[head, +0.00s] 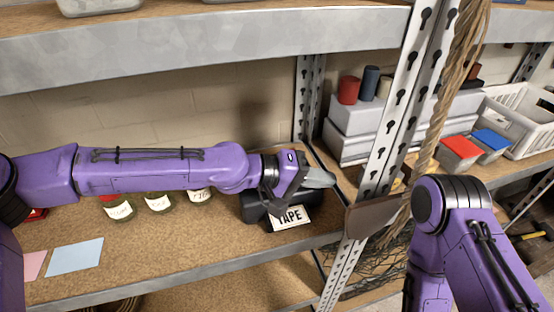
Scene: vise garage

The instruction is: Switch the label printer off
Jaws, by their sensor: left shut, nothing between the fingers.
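The label printer, a dark box (251,208), sits on the shelf at the right end of the bay, with a white strip reading TAPE (291,218) at its front. My left arm reaches in from the left across the shelf. My left gripper (322,178) is shut and empty, over the printer's right side near the shelf post. The gripper and wrist hide much of the printer's top, and I cannot see its switch. I cannot tell whether the fingers touch it. My right arm shows at the right, but its gripper is out of view.
Several labelled jars (158,203) stand behind my left forearm. A blue sheet (75,257) and a pink sheet (35,264) lie on the shelf. A perforated metal post (385,150) and a hanging rope (447,90) stand right of the printer. A white crate (525,115) is beyond.

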